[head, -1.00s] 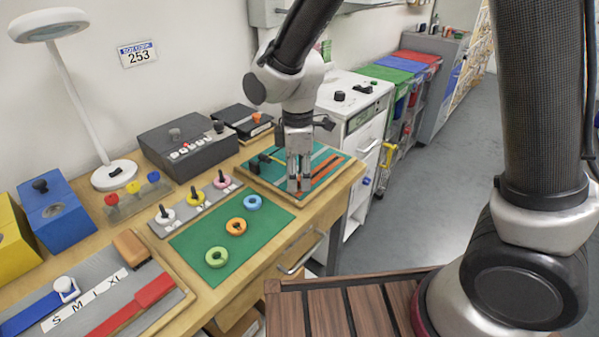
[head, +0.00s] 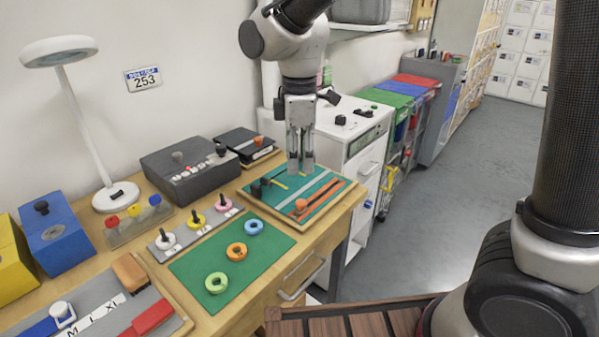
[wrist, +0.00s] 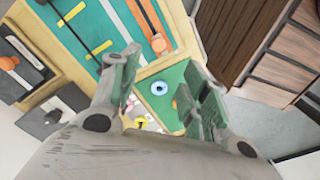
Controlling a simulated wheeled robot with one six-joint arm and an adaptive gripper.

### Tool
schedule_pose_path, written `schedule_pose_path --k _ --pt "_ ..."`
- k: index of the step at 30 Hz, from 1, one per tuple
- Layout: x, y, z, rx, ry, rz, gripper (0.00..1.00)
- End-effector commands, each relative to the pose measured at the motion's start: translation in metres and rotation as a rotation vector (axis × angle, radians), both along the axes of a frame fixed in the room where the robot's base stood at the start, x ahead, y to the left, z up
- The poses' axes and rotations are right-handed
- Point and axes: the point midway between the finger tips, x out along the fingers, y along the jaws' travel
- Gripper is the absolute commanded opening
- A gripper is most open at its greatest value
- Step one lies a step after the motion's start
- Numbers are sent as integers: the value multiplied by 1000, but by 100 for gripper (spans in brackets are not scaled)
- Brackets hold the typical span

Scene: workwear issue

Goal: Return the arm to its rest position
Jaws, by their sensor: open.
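My gripper (head: 301,165) hangs above the right part of the workbench, over the framed teal board (head: 325,203), with its fingers pointing down. In the wrist view my gripper (wrist: 165,100) has its two green-padded fingers spread wide apart, with nothing between them but the view of the bench below. The teal board (wrist: 95,22) shows at the upper left there. An orange strap with a round orange knob (head: 301,205) lies on the board, below my fingers and apart from them.
A green mat (head: 192,266) holds green, orange and blue rings. A pegged strip (head: 180,246), a dark grey box (head: 190,179) and a white lamp (head: 118,197) stand behind and left. A white cabinet (head: 335,127) stands right of the bench. Grey floor (head: 460,190) is open at right.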

Motion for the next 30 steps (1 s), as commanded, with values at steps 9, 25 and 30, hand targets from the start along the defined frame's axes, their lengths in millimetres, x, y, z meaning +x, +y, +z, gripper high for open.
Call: schedule_pose_path --k 9,25,30 --pt "0 0 5 -1 1 0 46" --pt "-41 -95 15 -9 7 -665 46" --pt "-65 -174 37 63 -39 -990 46"
